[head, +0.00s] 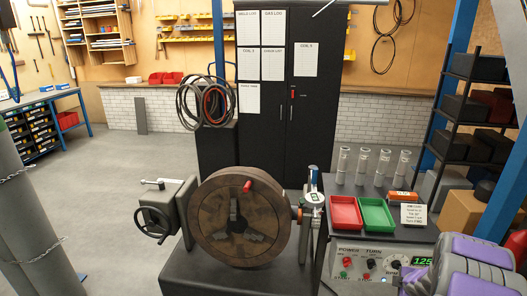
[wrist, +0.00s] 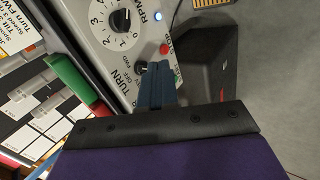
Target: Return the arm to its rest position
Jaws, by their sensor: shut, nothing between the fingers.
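My gripper (wrist: 156,68) shows in the wrist view as two blue fingers pressed together with nothing between them. The fingertips are over the control panel (wrist: 150,15), beside a small black knob (wrist: 141,67) marked TURN; I cannot tell whether they touch it. In the head view, my grey and purple arm fills the lower right corner, in front of the right end of the control panel (head: 352,281). The fingertips are not clear in that view.
A coil-winding machine with a round brown faceplate (head: 240,218) stands at centre. Right of it, a bench holds a red tray (head: 345,212), a green tray (head: 377,214) and several clear tubes. A dark shelf rack (head: 470,110) and blue post flank the right. Open floor lies left.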

